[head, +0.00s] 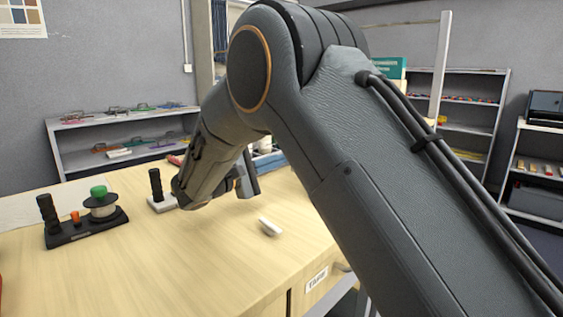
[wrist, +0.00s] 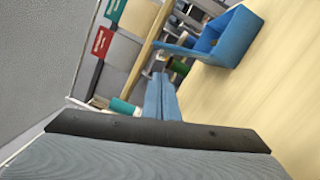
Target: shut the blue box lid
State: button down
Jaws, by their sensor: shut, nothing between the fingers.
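The blue box (wrist: 232,36) stands on the wooden table in the wrist view, near the top right, with its inside showing. A thin blue panel, seemingly its lid (wrist: 176,48), sticks out to the left, so the box looks open. In the head view, only a bit of blue, likely the box (head: 268,163), shows behind my arm. My gripper (wrist: 161,96) is shut and empty in the wrist view, apart from the box, below and left of it in the picture. My gripper (head: 247,183) is partly hidden by my arm in the head view.
A dark tray (head: 85,228) with knobs and a green-topped spool is at the left. A black-handled white block (head: 160,197) is left of my gripper, and a small white block (head: 269,227) lies in front of it. A dark green cylinder (wrist: 178,66) is near the panel.

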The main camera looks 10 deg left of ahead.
jog(key=x, duration=0.6)
jog(key=shift+w+d, duration=0.3)
jog(key=shift+s+a+r, duration=0.1)
